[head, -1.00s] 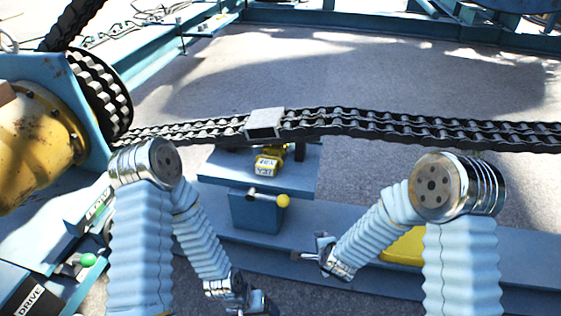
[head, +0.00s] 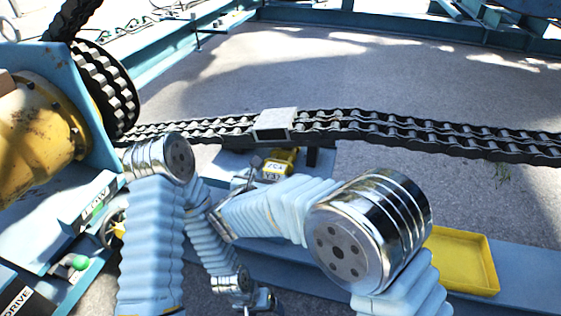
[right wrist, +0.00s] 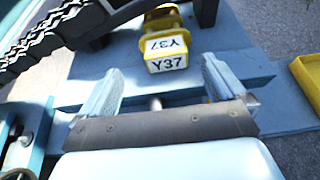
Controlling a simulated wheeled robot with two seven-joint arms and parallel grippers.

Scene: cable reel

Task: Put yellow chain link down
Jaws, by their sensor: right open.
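The yellow chain link (head: 281,162), with a white Y37 label, sits on the blue stand below the chain. It also shows in the right wrist view (right wrist: 172,45), ahead of my right gripper. My right gripper (head: 248,174) is by the stand, just left of the link and partly hidden by my forearm. In the right wrist view its two fingers (right wrist: 162,70) are spread, with nothing held between them; the link lies beyond their tips. My left gripper (head: 260,300) hangs low near the bottom edge, away from the link; its jaws are too small to read.
A double roller chain (head: 400,127) runs across above the stand, with a grey metal block (head: 275,124) on it. A yellow tray (head: 489,265) is at the right. A toothed sprocket (head: 105,88) and yellow drum (head: 40,125) stand at the left.

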